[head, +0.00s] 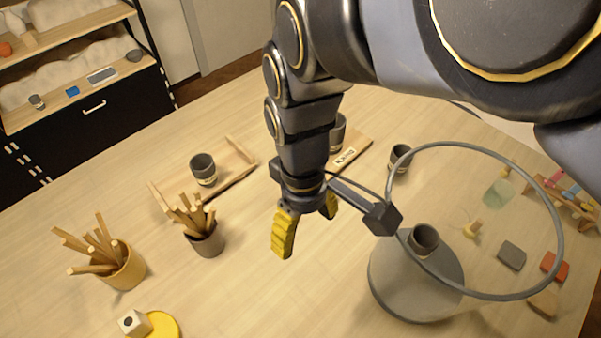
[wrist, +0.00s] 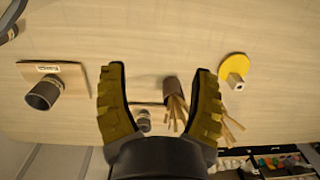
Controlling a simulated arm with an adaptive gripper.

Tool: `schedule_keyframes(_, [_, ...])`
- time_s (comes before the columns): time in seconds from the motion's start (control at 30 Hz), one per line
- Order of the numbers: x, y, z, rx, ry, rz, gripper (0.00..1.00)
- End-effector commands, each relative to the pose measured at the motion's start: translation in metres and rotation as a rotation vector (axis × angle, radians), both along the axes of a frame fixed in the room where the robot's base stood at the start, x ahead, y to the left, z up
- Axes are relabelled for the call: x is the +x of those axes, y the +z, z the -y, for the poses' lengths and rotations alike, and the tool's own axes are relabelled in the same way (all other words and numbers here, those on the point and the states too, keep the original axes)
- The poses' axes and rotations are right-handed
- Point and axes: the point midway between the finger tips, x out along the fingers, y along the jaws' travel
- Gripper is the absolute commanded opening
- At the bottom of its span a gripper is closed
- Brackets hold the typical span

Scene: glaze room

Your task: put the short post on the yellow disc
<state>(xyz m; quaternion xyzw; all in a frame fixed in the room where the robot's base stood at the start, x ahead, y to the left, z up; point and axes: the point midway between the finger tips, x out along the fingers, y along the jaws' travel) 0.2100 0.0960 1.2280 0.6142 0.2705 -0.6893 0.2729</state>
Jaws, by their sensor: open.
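A short pale square post (head: 134,322) with a dark round mark on its end is at the lower left of the head view. It overlaps the left edge of the flat yellow disc (head: 165,325), which the frame's bottom partly cuts off. In the wrist view the post (wrist: 236,82) overlaps the lower edge of the yellow disc (wrist: 233,66). I cannot tell whether it stands on the disc or beside it. My gripper (head: 307,228) is open and empty above the middle of the table, well away from both. Its yellow fingers (wrist: 159,75) are spread apart in the wrist view.
A dark pot of sticks (head: 205,240) and a tan pot of sticks (head: 122,268) stand between my gripper and the disc. A cup (head: 204,169) is on a wooden tray (head: 241,153). A grey round stand (head: 394,293) with a large ring (head: 561,215) is at right.

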Motion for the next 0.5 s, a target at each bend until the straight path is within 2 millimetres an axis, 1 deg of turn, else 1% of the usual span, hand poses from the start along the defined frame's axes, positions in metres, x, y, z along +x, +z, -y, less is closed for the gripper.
schedule_keyframes(0.03, [-0.014, 0.008, 0.028, -0.007, -0.155, 0.003, 0.61])
schedule_keyframes(0.1, [-0.034, 0.013, 0.054, -0.019, -0.341, -0.005, 0.61])
schedule_keyframes(0.2, [-0.062, 0.016, 0.078, -0.037, -0.556, -0.021, 0.61])
schedule_keyframes(0.33, [-0.086, 0.015, 0.092, -0.053, -0.728, -0.035, 0.61])
schedule_keyframes(0.4, [-0.092, 0.015, 0.095, -0.057, -0.772, -0.038, 0.61])
schedule_keyframes(0.5, [-0.095, 0.015, 0.096, -0.058, -0.795, -0.039, 0.61])
